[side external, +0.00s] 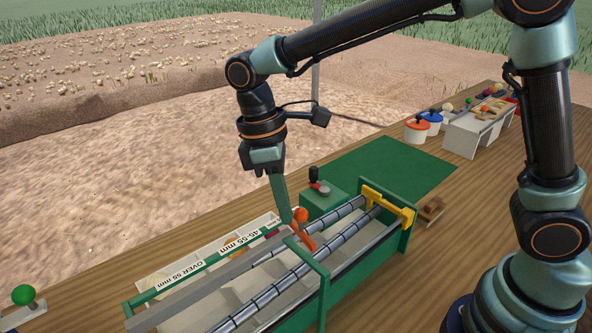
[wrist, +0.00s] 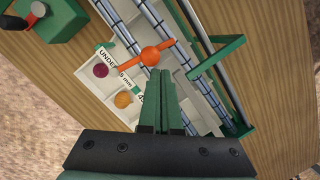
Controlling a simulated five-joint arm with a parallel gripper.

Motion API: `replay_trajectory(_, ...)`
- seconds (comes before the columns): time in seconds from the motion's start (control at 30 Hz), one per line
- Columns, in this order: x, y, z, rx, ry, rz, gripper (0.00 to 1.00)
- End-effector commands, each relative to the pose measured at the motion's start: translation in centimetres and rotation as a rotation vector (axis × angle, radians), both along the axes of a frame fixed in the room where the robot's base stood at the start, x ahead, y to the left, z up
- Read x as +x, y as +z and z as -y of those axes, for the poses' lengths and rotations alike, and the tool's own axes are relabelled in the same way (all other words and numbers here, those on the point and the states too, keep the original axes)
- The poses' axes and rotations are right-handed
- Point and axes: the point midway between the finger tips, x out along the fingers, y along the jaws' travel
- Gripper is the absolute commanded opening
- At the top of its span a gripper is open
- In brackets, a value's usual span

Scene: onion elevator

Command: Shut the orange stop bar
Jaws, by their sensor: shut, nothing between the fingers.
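The orange stop bar (side external: 305,239) with its round orange knob (side external: 301,214) sits on the green-framed roller sorter (side external: 317,277). In the wrist view the bar (wrist: 132,64) reaches from the labelled trays over one roller row, with the knob (wrist: 150,56) partway along it. My gripper (side external: 286,220) points down just left of the knob, its fingers shut and empty. In the wrist view the fingertips (wrist: 161,72) are just below the knob. I cannot tell whether they touch it.
Sorting trays (side external: 165,282) run along the sorter, holding a red onion (wrist: 101,70) and a yellow onion (wrist: 124,99). A green box with a lever (side external: 324,198) stands behind the sorter. A yellow bracket (side external: 387,204) spans its far end. The green mat (side external: 385,160) is clear.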

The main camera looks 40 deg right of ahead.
Motion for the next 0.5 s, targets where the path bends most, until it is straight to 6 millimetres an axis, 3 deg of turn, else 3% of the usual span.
replay_trajectory(0.17,0.5,0.2,-1.3,-0.004,0.003,0.002,0.00)
replay_trajectory(0.33,1.4,0.7,-3.9,-0.011,0.007,0.008,0.00)
replay_trajectory(0.5,1.8,4.8,-4.6,-0.011,0.004,0.013,0.00)
